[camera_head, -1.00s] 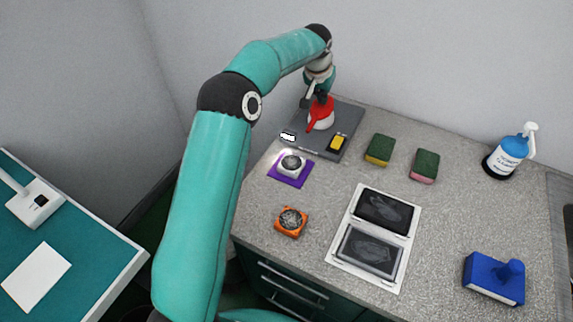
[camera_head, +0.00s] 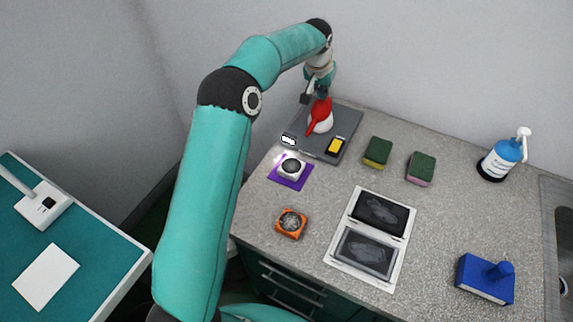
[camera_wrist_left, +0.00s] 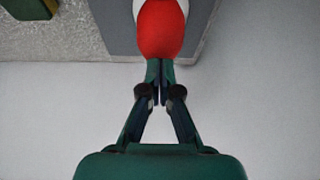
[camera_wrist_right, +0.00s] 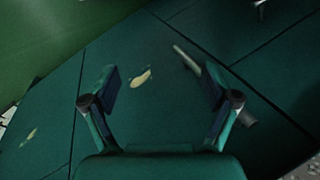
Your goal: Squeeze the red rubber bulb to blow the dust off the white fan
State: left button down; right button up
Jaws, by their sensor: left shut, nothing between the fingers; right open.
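The red rubber bulb (camera_head: 321,108) rests on a white base (camera_head: 322,124) on the dark grey tray at the back of the counter. It also shows in the left wrist view (camera_wrist_left: 160,28). My left gripper (camera_head: 316,88) is at the back end of the bulb. Its fingers (camera_wrist_left: 159,68) are shut together with nothing between them, tips at or very near the red rubber; contact is unclear. The white fan (camera_head: 291,167) lies on a purple mat (camera_head: 276,178) in front of the tray. My right gripper (camera_wrist_right: 161,84) is open and empty, seen only in its wrist view.
The grey tray (camera_head: 349,118) also holds a yellow-and-black item (camera_head: 337,146). An orange fan (camera_head: 291,223), a white-framed double panel (camera_head: 396,269), two sponges (camera_head: 377,152), a blue bottle (camera_head: 502,158) and a blue block with a knob (camera_head: 484,279) stand on the counter.

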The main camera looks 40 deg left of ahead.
aim_at(321, 103)
pick_arm(q)
jog(key=shift+f, duration=0.15)
jog(key=shift+f+b, duration=1.3)
jog(key=shift+f, duration=0.4)
jog(key=shift+r+p, duration=1.7)
jog(key=shift+r, duration=0.15)
jog(key=shift+r, duration=0.1)
notch_tip(321, 103, up, 3)
jog(key=p, duration=0.2)
jog(key=shift+p, duration=0.3)
jog(key=shift+r+p, duration=0.45)
jog(key=shift+r, duration=0.5)
